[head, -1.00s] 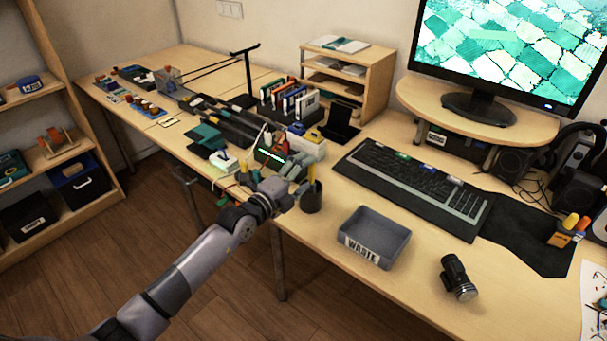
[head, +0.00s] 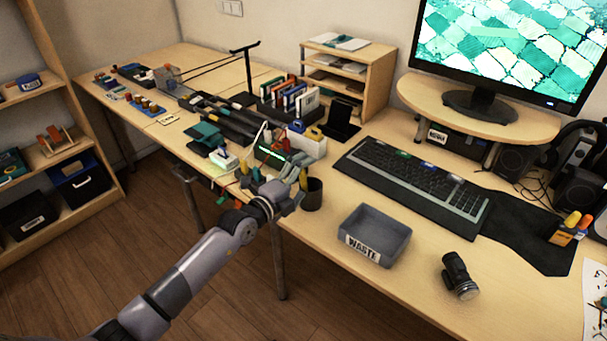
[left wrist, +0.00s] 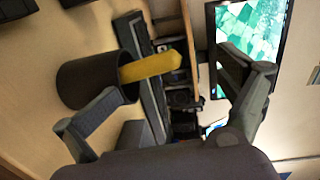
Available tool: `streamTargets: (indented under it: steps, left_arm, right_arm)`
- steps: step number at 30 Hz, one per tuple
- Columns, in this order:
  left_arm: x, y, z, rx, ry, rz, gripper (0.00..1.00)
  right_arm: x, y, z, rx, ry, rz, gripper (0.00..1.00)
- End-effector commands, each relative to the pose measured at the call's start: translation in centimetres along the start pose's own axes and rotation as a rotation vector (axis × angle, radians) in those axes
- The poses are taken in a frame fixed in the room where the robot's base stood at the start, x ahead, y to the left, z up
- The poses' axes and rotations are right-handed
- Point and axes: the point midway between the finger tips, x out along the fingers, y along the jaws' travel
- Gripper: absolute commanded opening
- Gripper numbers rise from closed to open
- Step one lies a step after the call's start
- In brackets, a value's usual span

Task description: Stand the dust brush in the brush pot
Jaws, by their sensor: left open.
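The dust brush shows as a yellow handle (head: 303,179) at the dark brush pot (head: 313,195) near the table's front edge. In the left wrist view, the yellow handle (left wrist: 153,66) sticks out of the mouth of the pot (left wrist: 88,80) at a tilt; its lower end is hidden inside. In the head view it leans toward the left side of the rim. My left gripper (head: 291,193) is just left of the pot. Its fingers are spread apart in the left wrist view (left wrist: 160,85), with the handle between them and not visibly touching. My right gripper is not in view.
A grey waste tray (head: 347,240) lies right of the pot, with a black flashlight (head: 459,275) beyond it. A keyboard (head: 415,183) is behind. A white box (head: 307,146) and a book rack (head: 290,100) stand behind the pot. Bare table lies between pot and tray.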

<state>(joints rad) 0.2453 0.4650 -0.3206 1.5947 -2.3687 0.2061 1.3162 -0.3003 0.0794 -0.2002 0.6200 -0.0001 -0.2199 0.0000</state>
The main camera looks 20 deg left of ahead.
Motion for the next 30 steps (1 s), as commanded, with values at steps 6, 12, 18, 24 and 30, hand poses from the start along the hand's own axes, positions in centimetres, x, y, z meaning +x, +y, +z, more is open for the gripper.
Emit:
streamTargets:
  steps: [6, 12, 18, 24, 30]
  left_arm:
    - [0.1, -0.6, 0.1, 0.002, -0.002, -0.011, 0.94]
    - [-0.9, -0.6, 0.1, 0.001, -0.003, -0.013, 0.94]
    - [-4.6, -0.5, 0.1, 0.001, -0.003, -0.010, 0.94]
    - [-8.8, -0.3, 0.1, 0.001, -0.002, -0.009, 0.94]
    - [-11.3, -0.3, 0.1, 0.001, -0.001, -0.009, 0.94]
  right_arm:
    - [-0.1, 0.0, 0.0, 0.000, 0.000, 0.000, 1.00]
    - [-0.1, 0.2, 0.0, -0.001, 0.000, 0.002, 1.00]
    - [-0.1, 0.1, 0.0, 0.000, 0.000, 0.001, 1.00]
    - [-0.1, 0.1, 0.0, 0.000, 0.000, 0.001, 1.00]
    - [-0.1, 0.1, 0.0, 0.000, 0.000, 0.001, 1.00]
